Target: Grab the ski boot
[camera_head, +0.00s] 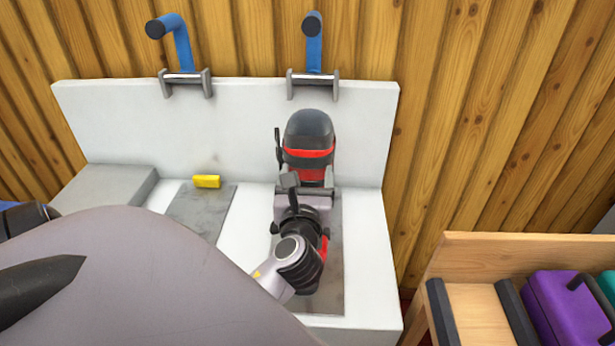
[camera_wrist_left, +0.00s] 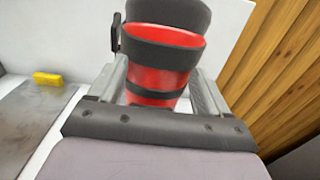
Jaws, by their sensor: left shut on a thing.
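The ski boot (camera_head: 308,138) is dark grey with red bands and stands on the bench near the back panel. In the left wrist view the boot (camera_wrist_left: 160,60) fills the space between the two fingers. My left gripper (camera_head: 304,188) reaches in from the front and is shut on the boot's near side. The fingers lie on either side of its red part, and the gripper hides its lower part. I cannot tell whether its base touches the bench. My right gripper is not in view.
A white bench (camera_head: 370,270) with a back panel carries blue-armed brackets (camera_head: 312,50) above the boot. A yellow block (camera_head: 206,181) lies left of the boot. A wooden rack (camera_head: 470,250) with a purple case (camera_head: 570,310) stands at the right.

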